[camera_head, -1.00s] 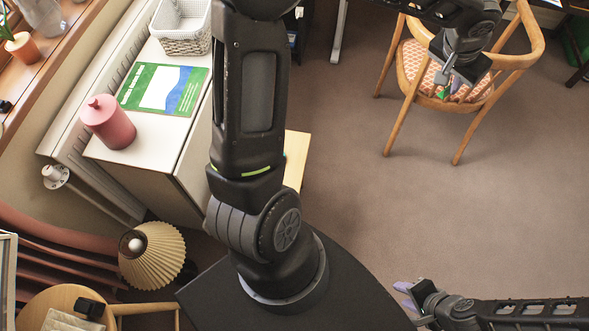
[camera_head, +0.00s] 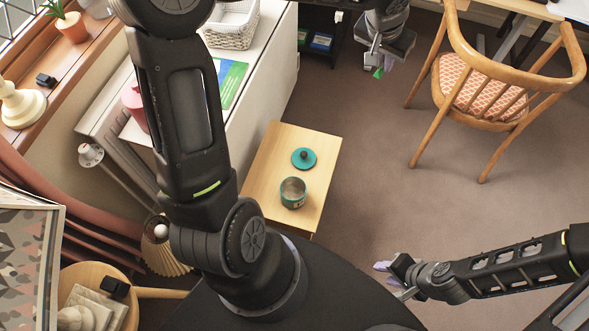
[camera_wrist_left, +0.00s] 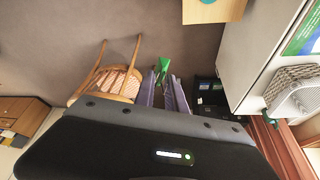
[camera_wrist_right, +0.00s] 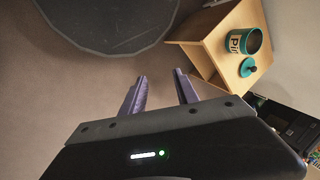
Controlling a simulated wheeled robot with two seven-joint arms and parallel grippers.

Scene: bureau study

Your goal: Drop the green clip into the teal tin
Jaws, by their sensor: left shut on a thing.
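My left gripper (camera_head: 381,66) is shut on the green clip (camera_head: 378,73), high above the floor at the top of the head view. In the left wrist view the clip (camera_wrist_left: 163,66) sits between the fingertips (camera_wrist_left: 164,76). The teal tin (camera_head: 293,193) stands upright and open on a small wooden table (camera_head: 262,180), with its teal lid (camera_head: 303,158) lying beside it. The tin also shows in the right wrist view (camera_wrist_right: 243,41). My right gripper (camera_head: 385,276) is open and empty at lower right; its spread fingers (camera_wrist_right: 160,90) show in the right wrist view.
A wooden chair (camera_head: 490,95) stands right of my left gripper. A dark shelf (camera_head: 320,42) is at the back. The carpet (camera_head: 390,190) between is clear.

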